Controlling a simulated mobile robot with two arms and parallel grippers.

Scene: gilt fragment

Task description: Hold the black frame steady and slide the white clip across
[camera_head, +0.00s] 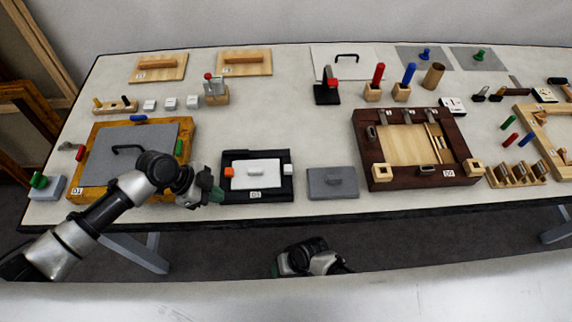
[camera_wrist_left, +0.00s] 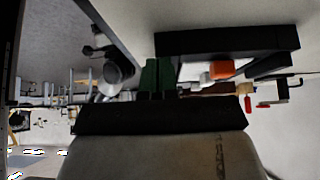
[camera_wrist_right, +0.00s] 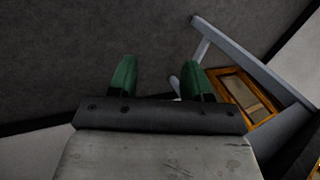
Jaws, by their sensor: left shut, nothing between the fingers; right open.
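The black frame (camera_head: 276,195) lies flat near the table's front edge. My left gripper (camera_head: 217,194) is shut and empty, just left of the frame's front left corner; contact cannot be told. The left wrist view shows its green fingers together, with the frame (camera_wrist_left: 228,41) and orange clip (camera_wrist_left: 221,69) beyond. My right gripper (camera_wrist_right: 160,78) is open and empty, low in front of the table.
A wooden frame with a grey panel (camera_head: 100,145) lies left, under my left arm. A dark brown frame (camera_head: 420,182) is further right. Bare table lies behind the black frame.

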